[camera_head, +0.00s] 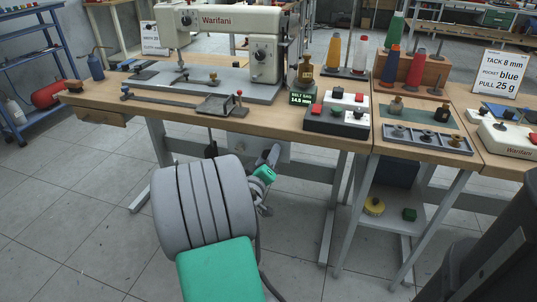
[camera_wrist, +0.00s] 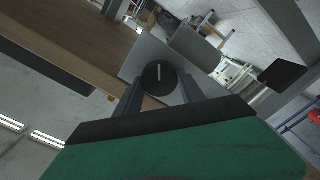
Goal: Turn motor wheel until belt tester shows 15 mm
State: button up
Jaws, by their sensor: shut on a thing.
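The motor wheel (camera_wrist: 152,74) is a dark disc with a pale line across its face, seen in the wrist view. My gripper (camera_wrist: 159,88) is shut on it, with one finger on each side. The wheel's far side is hidden. In the head view my gripper (camera_head: 268,160) is under the sewing table, and the wheel is largely hidden there by my arm. The belt tester display (camera_head: 301,98) stands on the table's front right part. Its green text says BELT SAG and appears to read 14.5 mm; the last digit is small.
The table (camera_head: 140,96) carries a white sewing machine (camera_head: 222,22). A control box (camera_head: 338,113) with red and black buttons sits near the display. Table legs (camera_head: 331,205) stand right of my gripper.

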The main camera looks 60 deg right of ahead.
jog(key=shift+n+p, duration=0.3)
jog(key=shift+n, duration=0.6)
jog(key=o, duration=1.4)
jog(key=shift+c, duration=0.2)
jog(key=shift+a, duration=0.1)
jog(key=s+a, duration=0.1)
jog(key=a, duration=0.6)
jog(key=shift+a, duration=0.25)
jog(key=shift+s, duration=0.1)
